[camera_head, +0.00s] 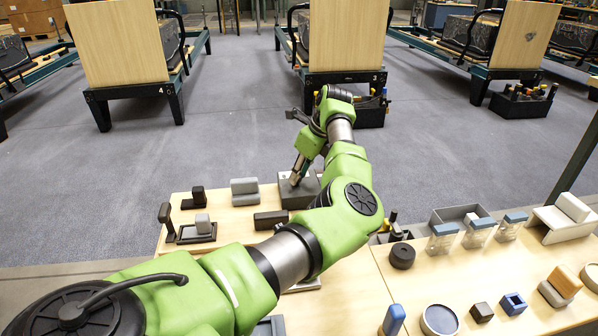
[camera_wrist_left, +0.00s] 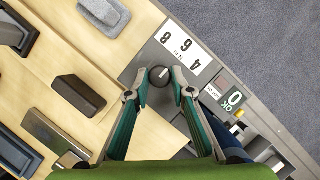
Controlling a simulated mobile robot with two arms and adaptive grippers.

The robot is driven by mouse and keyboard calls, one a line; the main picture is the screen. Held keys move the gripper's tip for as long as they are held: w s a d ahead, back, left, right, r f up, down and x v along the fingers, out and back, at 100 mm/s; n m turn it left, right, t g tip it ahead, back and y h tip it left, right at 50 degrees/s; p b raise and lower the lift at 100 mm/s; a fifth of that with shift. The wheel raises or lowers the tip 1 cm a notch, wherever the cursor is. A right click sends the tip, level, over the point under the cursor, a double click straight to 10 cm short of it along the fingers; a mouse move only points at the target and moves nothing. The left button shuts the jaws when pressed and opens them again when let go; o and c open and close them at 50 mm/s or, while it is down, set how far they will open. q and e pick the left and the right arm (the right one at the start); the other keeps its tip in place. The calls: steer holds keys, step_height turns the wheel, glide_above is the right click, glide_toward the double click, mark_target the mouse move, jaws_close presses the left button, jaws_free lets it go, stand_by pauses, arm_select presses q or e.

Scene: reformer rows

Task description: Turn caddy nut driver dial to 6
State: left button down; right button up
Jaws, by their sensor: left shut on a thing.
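The dark round dial (camera_wrist_left: 160,76) sits on a grey tester box (camera_wrist_left: 152,55) in the left wrist view. A white plate (camera_wrist_left: 180,50) above it carries the numbers 8, 6, 4 and "N m". A short pale mark shows on the dial, toward the plate; the exact number it points to is unclear. My left gripper (camera_wrist_left: 160,74) is shut on the dial, one fingertip on each side. In the head view my left gripper (camera_head: 298,176) reaches down to the grey box (camera_head: 285,193), and the dial is hidden. My right gripper is not in view.
Grey and dark blocks stand on the wooden bench (camera_head: 340,300) left of the box. A dark round puck (camera_head: 402,256) and jars (camera_head: 442,238) are to the right. Grey floor lies beyond.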

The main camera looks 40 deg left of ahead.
arm_select(q)
steer(key=c, duration=1.8)
jaws_free()
steer(key=v, duration=1.2)
